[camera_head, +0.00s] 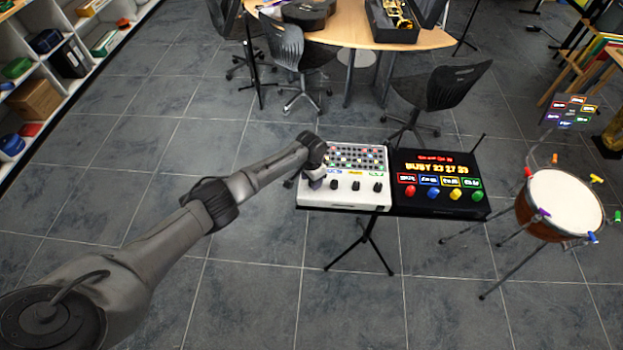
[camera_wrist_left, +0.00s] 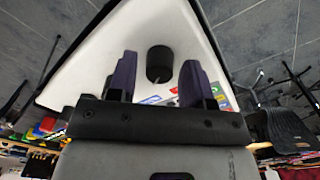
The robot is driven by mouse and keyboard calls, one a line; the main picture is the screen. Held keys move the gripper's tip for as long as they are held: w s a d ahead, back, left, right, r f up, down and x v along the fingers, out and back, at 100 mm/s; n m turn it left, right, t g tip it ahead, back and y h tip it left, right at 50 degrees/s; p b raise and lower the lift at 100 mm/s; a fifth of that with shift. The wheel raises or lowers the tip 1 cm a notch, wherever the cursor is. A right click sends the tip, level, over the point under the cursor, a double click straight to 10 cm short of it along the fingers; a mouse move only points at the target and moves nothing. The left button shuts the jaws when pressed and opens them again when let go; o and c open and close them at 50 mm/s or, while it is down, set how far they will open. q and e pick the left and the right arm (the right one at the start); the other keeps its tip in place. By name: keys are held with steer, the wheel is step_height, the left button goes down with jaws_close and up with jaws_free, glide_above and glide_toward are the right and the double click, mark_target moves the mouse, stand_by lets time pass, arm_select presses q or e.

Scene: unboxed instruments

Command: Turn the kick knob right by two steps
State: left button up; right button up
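The white drum machine (camera_head: 345,199) stands on a black stand, with a grid of coloured buttons and a row of black knobs along its front. Three knobs show right of my gripper, the nearest being a black knob (camera_head: 334,184). My left gripper (camera_head: 315,180) is over the left end of that row and hides what is under it. In the left wrist view, my left gripper (camera_wrist_left: 158,80) is open, with a black knob (camera_wrist_left: 159,63) between its dark fingers and a gap on both sides. The knob labels are too small to read. My right gripper is out of view.
A black panel (camera_head: 436,200) with a lit display and coloured knobs adjoins the machine on the right. A drum (camera_head: 565,201) stands farther right. Chairs and a round table (camera_head: 345,30) are behind. The floor in front is clear.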

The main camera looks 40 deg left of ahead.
arm_select(q)
steer(key=shift+o, duration=0.6)
steer(key=shift+r, duration=0.1)
steer(key=shift+r, duration=0.3)
step_height(320, 180, up, 13)
steer(key=p, duration=0.1)
steer(key=shift+a, duration=0.2)
steer(key=shift+w, duration=0.1)
